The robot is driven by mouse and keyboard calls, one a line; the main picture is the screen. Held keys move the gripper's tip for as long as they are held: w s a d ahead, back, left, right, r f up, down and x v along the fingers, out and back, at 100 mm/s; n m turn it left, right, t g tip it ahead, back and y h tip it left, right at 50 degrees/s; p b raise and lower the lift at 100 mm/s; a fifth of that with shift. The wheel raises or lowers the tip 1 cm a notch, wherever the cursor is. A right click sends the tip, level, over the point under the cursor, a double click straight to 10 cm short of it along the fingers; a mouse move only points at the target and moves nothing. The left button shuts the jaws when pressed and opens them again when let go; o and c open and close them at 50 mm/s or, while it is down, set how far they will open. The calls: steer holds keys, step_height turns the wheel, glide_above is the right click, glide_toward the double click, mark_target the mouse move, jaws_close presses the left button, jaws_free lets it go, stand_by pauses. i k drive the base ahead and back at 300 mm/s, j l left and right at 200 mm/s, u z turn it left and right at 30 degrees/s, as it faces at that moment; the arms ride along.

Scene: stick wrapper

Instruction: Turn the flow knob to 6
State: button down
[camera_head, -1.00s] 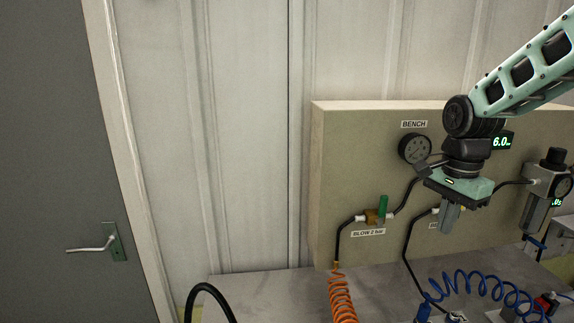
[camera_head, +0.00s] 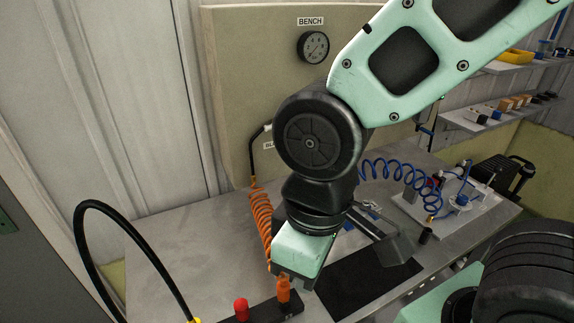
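My gripper (camera_head: 300,277) points down at the front of the bench, right behind an upright orange fitting (camera_head: 283,289) on a black bar (camera_head: 263,314). I cannot tell whether it touches the fitting, and its fingers are mostly hidden. No flow knob can be made out for certain. A red knob (camera_head: 241,309) stands on the same bar, left of the orange fitting. My arm covers the panel's middle and right, and no digital readout shows now.
An orange coiled hose (camera_head: 261,217) hangs just left of my gripper. A blue coiled hose (camera_head: 405,170) runs to a white board (camera_head: 460,207) at right. A grey angled piece (camera_head: 398,248) and black mat (camera_head: 360,283) lie right of my gripper. A black hose (camera_head: 90,250) loops at left.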

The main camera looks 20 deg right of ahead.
mark_target(462, 200)
steer(key=z, duration=1.6)
steer(key=i+j+z, duration=0.15)
steer(key=i+j, duration=0.05)
steer(key=j, duration=0.1)
